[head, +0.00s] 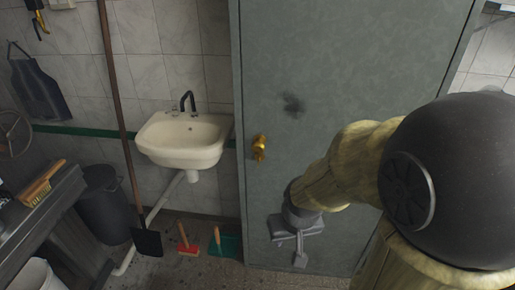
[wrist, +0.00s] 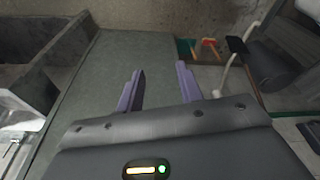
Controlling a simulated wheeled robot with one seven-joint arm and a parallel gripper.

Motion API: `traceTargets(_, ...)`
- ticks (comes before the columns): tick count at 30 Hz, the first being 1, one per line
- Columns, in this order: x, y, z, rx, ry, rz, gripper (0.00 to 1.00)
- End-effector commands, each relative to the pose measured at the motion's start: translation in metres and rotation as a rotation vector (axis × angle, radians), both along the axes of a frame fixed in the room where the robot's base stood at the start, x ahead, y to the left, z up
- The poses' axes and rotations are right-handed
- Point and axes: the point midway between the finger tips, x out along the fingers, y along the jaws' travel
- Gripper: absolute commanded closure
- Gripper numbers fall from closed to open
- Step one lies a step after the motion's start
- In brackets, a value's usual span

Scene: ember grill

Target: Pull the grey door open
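The grey door (head: 345,70) stands upright in the middle of the head view, with a dark smudge on its upper part. A brass knob (head: 259,148) sits near its left edge. I cannot tell whether the door is fully shut. My gripper (head: 300,260) hangs in front of the lower door, below and to the right of the knob, and is not on it. In the wrist view my gripper's two purple fingers (wrist: 159,88) are well apart with nothing between them. The grey door surface (wrist: 105,70) shows beyond them. The knob does not show in the wrist view.
A cream sink (head: 185,140) is on the tiled wall left of the door. A long-handled shovel (head: 147,240), a red brush (head: 188,245) and a green dustpan (head: 225,245) are below it. A dark bin (head: 103,205) and grey counter (head: 40,215) stand at left.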

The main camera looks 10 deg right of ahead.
Motion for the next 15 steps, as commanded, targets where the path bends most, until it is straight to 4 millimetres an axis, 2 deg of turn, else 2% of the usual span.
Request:
traceTargets(1,0.0,0.0,0.0,0.0,0.0,0.0,0.6)
traceTargets(5,0.005,0.0,-0.002,0.0,-0.013,0.002,0.34)
traceTargets(8,0.019,0.0,-0.006,-0.003,-0.052,0.009,0.33)
traceTargets(10,0.035,0.0,-0.011,-0.004,-0.099,0.018,0.33)
traceTargets(15,0.086,0.002,-0.026,0.0,-0.267,0.043,0.33)
